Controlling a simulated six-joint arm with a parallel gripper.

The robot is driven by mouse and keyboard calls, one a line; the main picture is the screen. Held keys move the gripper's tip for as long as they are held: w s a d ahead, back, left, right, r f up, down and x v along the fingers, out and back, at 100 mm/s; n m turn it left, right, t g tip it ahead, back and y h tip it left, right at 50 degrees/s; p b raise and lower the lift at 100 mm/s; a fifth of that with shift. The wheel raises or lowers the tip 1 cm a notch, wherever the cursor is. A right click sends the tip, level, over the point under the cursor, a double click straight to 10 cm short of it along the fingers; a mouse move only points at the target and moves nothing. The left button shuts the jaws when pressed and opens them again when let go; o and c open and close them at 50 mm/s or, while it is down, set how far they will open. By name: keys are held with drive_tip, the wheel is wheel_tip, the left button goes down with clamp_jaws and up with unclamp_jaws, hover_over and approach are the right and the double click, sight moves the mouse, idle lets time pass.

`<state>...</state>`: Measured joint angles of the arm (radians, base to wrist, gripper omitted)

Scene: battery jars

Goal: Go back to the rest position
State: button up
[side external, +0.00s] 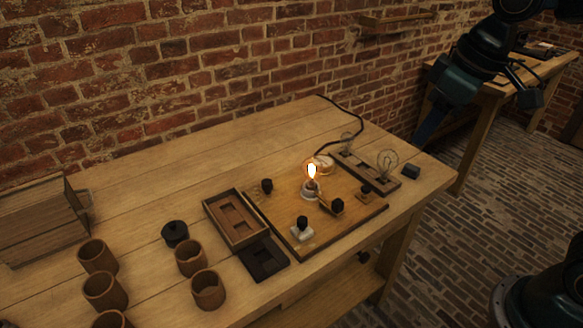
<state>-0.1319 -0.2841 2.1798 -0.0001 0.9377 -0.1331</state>
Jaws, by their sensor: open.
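My gripper (430,126) hangs in the air at the upper right, beyond the right end of the workbench. It is open, and nothing shows in it. Its fingers are dark and partly blend together, so the gap is hard to see. It is clear of everything on the bench. A wooden board (280,205) on the bench carries a glowing bulb (312,172) in a pale round holder. Black knobs stand on the board, one of them on a white block (302,231).
Clay jars (191,258) and a black lidded pot (175,233) stand at the front left. A tray (235,220) lies beside a dark plate (263,259). A rack (367,171) holds unlit bulbs at the right. A wooden crate (40,225) stands far left; a brick wall backs the bench.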

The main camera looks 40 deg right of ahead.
drive_tip(key=s+d+f+m+t, duration=0.1)
drive_tip(key=s+d+m+t, duration=0.1)
drive_tip(key=s, duration=0.9)
drive_tip(key=shift+d+f+m+h, duration=0.15)
drive_tip(key=shift+d+m+h, duration=0.25)
drive_tip(key=shift+d, duration=0.5)
